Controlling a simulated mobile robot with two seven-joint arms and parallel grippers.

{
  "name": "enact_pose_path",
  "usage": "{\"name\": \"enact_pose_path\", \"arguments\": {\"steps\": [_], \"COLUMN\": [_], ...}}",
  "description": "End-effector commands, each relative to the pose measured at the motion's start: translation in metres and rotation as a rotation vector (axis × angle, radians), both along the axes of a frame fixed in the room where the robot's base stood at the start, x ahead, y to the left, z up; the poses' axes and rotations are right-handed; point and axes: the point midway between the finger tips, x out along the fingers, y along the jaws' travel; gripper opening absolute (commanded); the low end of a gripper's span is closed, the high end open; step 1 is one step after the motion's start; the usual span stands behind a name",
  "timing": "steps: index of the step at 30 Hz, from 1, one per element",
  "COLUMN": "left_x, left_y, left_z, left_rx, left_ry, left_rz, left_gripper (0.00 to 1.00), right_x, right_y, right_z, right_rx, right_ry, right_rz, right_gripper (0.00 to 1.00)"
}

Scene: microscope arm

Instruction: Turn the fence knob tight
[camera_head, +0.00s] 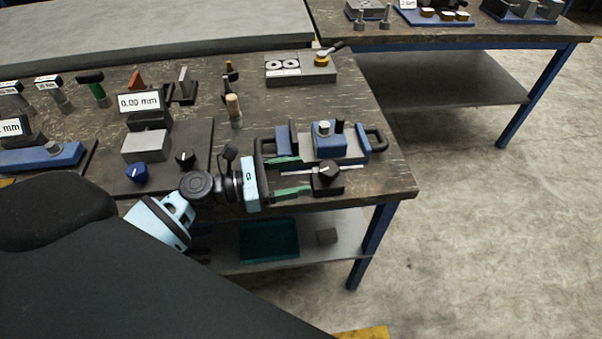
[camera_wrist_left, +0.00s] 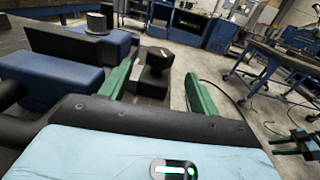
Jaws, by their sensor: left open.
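The black fence knob (camera_head: 327,172) with a white mark on top sits on a small dark block near the front right edge of the workbench. My left gripper (camera_head: 305,175) is open and reaches in from the left, its green fingers level and pointing at the knob. In the left wrist view the knob (camera_wrist_left: 155,68) shows ahead, between the two spread green fingers (camera_wrist_left: 160,88) and nearer the left one. No grip on it shows. Green and black parts at the right edge of the left wrist view look like my right gripper (camera_wrist_left: 290,143); its opening is unclear.
A blue fixture (camera_head: 328,140) with black handles stands just behind the knob, close to the upper finger. A digital readout (camera_head: 139,103) and a blue knob (camera_head: 137,173) are to the left. The floor right of the bench (camera_head: 480,220) is clear.

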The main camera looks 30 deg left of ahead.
Motion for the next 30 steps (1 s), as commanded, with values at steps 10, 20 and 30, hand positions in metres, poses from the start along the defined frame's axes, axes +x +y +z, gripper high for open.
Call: {"name": "enact_pose_path", "arguments": {"steps": [10, 20, 30], "left_x": [-0.002, -0.020, -0.023], "left_y": [-0.010, -0.032, -0.033], "left_z": [-0.001, 0.009, 0.007], "left_rx": [-0.003, -0.003, 0.000], "left_ry": [0.012, 0.003, -0.001], "left_rz": [0.077, 0.457, 0.526], "left_gripper": [0.62, 0.62, 0.62], "right_x": [0.010, 0.036, 0.026], "right_y": [0.000, -0.001, -0.004], "right_z": [0.014, 0.061, 0.056], "right_rx": [0.001, 0.001, -0.008], "right_ry": [-0.024, -0.105, -0.082], "right_rz": [-0.001, -0.003, 0.004], "right_gripper": [0.36, 0.36, 0.36]}}
